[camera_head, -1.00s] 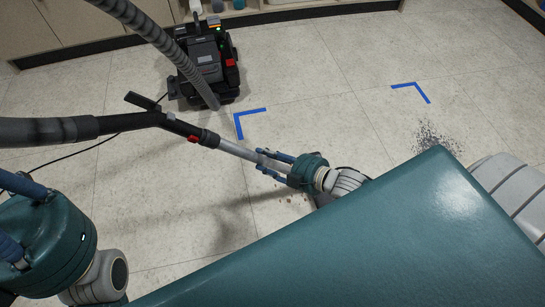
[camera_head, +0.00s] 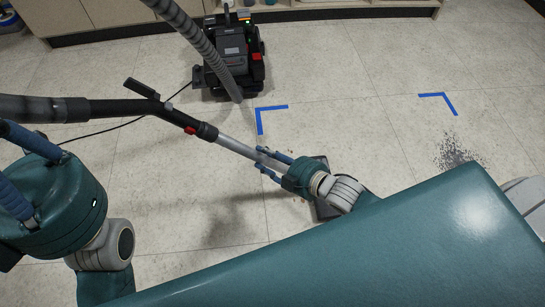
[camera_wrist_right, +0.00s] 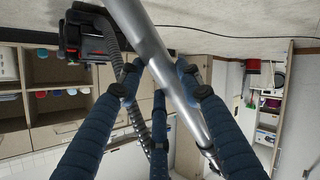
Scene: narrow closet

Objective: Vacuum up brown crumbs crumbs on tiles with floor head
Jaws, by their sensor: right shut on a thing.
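The vacuum's metal wand (camera_head: 235,147) slants down across the head view from its black handle (camera_head: 145,106). My right gripper (camera_head: 268,163) is shut on the wand low down; in the right wrist view its blue fingers wrap the tube (camera_wrist_right: 150,50). A dark part of the floor head (camera_head: 323,209) shows on the tiles behind my right wrist; most is hidden. Only a few faint specks, perhaps brown crumbs, show left of it. My left gripper (camera_head: 12,165) is at the left edge, its fingertips cut off or hidden near the hose.
The black vacuum body (camera_head: 232,55) stands at the back, with a grey hose (camera_head: 195,35) and a cord. A dark grey patch of debris (camera_head: 455,155) lies right, near blue corner tape (camera_head: 438,98). More tape (camera_head: 262,115) lies mid-floor. Cabinets line the back.

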